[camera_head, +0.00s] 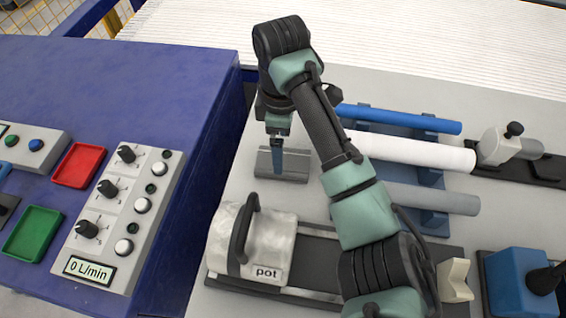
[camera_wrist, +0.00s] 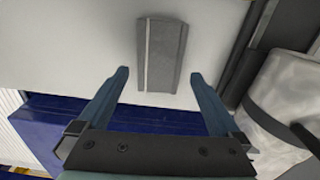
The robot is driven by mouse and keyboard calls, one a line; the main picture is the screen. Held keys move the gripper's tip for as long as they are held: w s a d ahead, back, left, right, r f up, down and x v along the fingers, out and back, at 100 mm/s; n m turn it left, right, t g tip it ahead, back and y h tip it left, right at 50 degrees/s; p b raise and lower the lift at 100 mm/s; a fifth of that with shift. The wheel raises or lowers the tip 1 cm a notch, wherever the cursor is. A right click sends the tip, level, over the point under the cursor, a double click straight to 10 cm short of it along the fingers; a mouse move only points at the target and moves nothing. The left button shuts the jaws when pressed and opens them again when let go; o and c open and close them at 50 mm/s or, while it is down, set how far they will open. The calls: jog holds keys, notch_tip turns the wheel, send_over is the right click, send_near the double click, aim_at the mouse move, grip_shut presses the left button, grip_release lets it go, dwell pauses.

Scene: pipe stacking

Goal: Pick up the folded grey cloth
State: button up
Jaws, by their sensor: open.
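The folded grey cloth (camera_head: 296,166) lies flat on the light grey table, left of the pipes in the head view. In the wrist view the cloth (camera_wrist: 163,55) shows as a grey rectangle with a pale stripe along its left side. My gripper (camera_head: 278,172) is over the cloth in the head view and hides part of it. In the wrist view my gripper (camera_wrist: 161,82) is open and empty, with its two blue fingers spread wider than the cloth. The cloth shows just beyond the fingertips, between their lines; the height gap is hard to tell.
A pale pot (camera_head: 270,240) with a dark handle stands close in front of the cloth. Blue (camera_head: 400,118), white (camera_head: 415,150) and grey (camera_head: 430,198) pipes lie on blue supports to the right. A blue control panel bench (camera_head: 200,80) borders the left.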

notch_tip(320, 180, down, 5)
jog(key=shift+d+r, duration=0.1)
jog(key=shift+d, duration=0.05)
jog(key=c, duration=1.1)
notch_tip(320, 180, up, 10)
jog(key=p, duration=0.1)
